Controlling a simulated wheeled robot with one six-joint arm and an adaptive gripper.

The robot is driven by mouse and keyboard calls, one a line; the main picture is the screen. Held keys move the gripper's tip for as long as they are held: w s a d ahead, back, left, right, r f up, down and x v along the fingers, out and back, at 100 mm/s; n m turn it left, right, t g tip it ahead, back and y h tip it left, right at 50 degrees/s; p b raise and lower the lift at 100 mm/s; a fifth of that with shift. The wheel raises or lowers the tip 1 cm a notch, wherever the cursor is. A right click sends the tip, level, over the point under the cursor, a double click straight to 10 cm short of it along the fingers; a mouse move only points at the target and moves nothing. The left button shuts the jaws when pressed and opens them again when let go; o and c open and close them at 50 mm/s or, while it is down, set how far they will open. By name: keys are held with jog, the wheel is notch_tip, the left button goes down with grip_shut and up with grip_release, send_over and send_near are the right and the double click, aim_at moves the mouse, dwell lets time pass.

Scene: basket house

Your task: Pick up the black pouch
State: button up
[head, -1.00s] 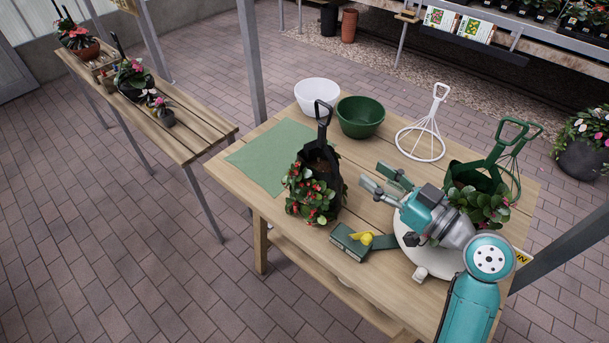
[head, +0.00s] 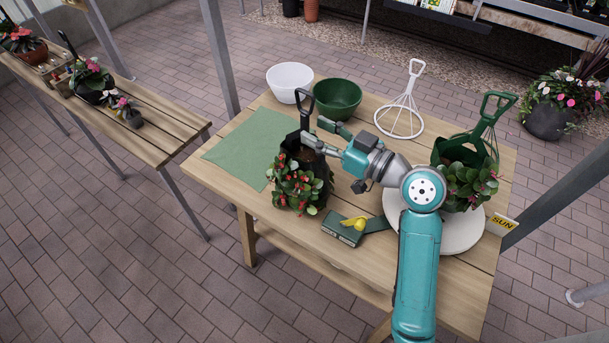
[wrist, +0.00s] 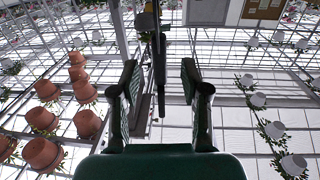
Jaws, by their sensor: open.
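The black pouch (head: 322,168) stands upright on the wooden table in the head view. It holds soil and a leafy plant with red flowers, and has a tall black handle (head: 304,104). My gripper (head: 314,130) is open and empty at the upper part of the pouch, beside the handle's stem. In the wrist view, the dark handle stem (wrist: 160,72) shows upright between the two open fingers (wrist: 157,88), seemingly apart from both. My gripper hides part of the pouch's top in the head view.
A white bowl (head: 288,77) and green bowl (head: 338,103) stand behind the pouch. A green box (head: 342,231) with a yellow item lies in front. A green planter (head: 450,146) stands on a white round board (head: 462,237) at right. A green mat (head: 236,150) lies clear at left.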

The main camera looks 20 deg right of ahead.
aim_at(308, 126)
jog(key=shift+x, duration=2)
grip_shut()
jog(key=shift+r, duration=0.1)
